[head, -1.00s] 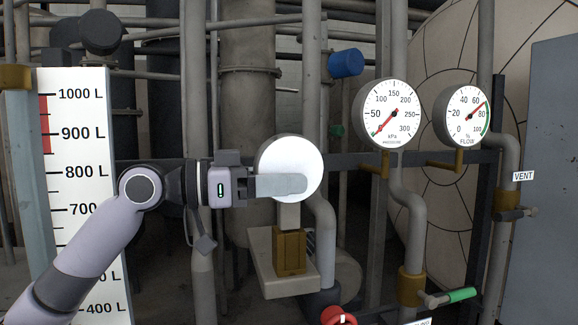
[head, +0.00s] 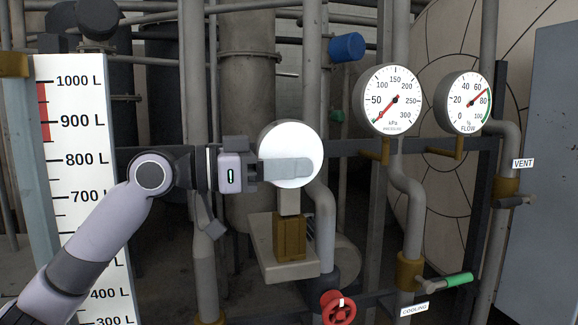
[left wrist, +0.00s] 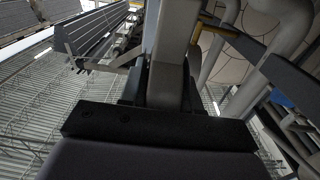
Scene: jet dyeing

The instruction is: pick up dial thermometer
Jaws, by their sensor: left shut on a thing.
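The dial thermometer (head: 290,138) has a round face, bright white with no readable marks, and a short grey stem going down into a brass fitting (head: 290,237). My left gripper (head: 298,171) comes in from the left, its fingers across the lower half of the dial, and is shut on the thermometer. The fingers hide part of the face. The thermometer stands upright, its stem still at the fitting. In the left wrist view the gripper body fills the lower middle and the dial face cannot be made out. My right gripper is not in view.
A pressure gauge (head: 392,85) and a flow gauge (head: 467,92) stand to the right. A red valve wheel (head: 339,308) and a green-handled valve (head: 458,280) are below. A level scale board (head: 80,140) is at left. Vertical pipes stand close around the thermometer.

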